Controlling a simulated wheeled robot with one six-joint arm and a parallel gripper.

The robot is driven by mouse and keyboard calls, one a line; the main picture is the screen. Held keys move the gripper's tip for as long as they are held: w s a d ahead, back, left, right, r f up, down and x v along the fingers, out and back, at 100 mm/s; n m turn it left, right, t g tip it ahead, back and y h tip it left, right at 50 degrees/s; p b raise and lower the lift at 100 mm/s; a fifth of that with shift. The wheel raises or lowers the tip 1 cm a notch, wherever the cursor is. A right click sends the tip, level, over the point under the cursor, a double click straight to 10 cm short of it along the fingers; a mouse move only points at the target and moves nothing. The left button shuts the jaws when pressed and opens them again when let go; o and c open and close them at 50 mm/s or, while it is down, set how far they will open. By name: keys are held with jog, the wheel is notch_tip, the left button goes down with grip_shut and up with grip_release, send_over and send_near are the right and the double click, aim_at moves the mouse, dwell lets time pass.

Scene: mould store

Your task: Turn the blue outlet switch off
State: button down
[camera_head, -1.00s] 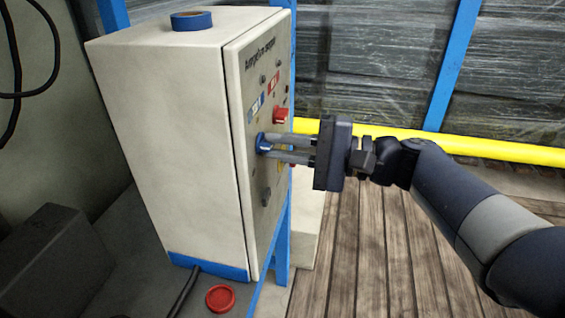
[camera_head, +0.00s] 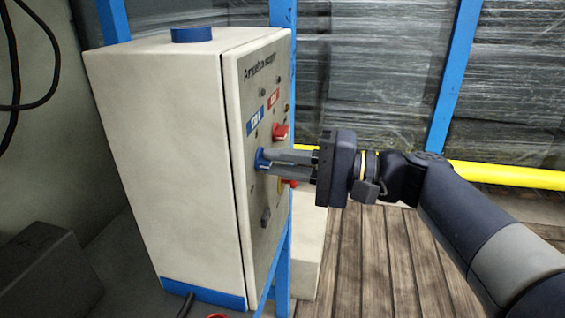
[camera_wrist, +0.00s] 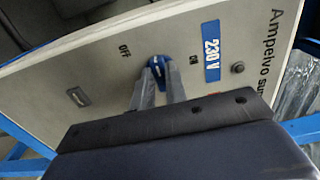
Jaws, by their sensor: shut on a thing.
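The blue outlet switch (camera_head: 261,159) is a blue rotary knob on the front panel of a cream cabinet (camera_head: 170,150). In the wrist view the knob (camera_wrist: 157,66) sits between a printed "Off" mark (camera_wrist: 124,50) on the left and an "ON" mark (camera_wrist: 193,59) on the right. A blue "230 V" label (camera_wrist: 211,51) is beside it. My gripper (camera_head: 268,160) is shut on the knob, its two grey fingers reaching from the right. The fingers (camera_wrist: 158,80) partly cover the knob, and I cannot tell its exact setting.
A red knob (camera_head: 280,132) is just above and right of the blue one, under a red label (camera_head: 273,99). A yellow-and-red control sits close below my fingers, partly hidden. A grey switch (camera_head: 265,217) is lower on the panel. A yellow rail (camera_head: 500,174) runs behind my arm.

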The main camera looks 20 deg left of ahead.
jog(key=c, duration=1.4)
grip_release()
jog(key=shift+c, duration=0.2)
jog(key=w+d+p, duration=0.1)
jog(key=d+p, duration=0.1)
jog(key=d, duration=0.8)
jog(key=shift+d, duration=0.4)
jog(key=s+a+b, duration=0.1)
jog(key=a+b, duration=0.1)
jog(key=a, duration=0.8)
jog(key=shift+a, duration=0.4)
jog(key=shift+d, duration=0.1)
